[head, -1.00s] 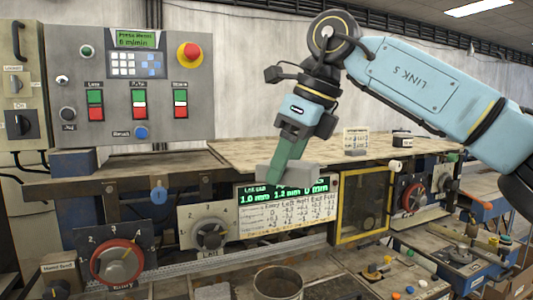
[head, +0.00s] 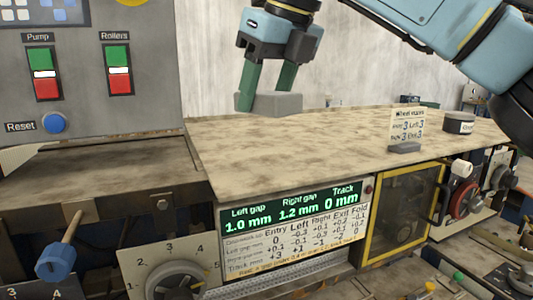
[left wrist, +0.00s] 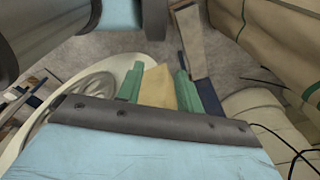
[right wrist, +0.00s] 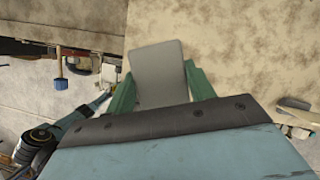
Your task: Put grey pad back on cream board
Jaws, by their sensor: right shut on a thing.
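The grey pad (head: 274,104) is a flat grey block between the green fingers of my right gripper (head: 266,88), which is shut on it. In the head view the pad shows over the far left part of the cream board (head: 300,140), a mottled flat top. I cannot tell whether they touch. In the right wrist view the pad (right wrist: 160,75) sticks out past the fingers, with the board (right wrist: 220,50) behind it. My left gripper (left wrist: 160,88) shows only in the left wrist view. Its fingers are apart with a tan piece (left wrist: 157,87) between them; whether it is gripped is unclear.
A grey control panel (head: 85,80) rises at the left. A gap display (head: 292,215) and a yellow-framed window (head: 405,208) lie below the front edge. The board's middle is bare.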

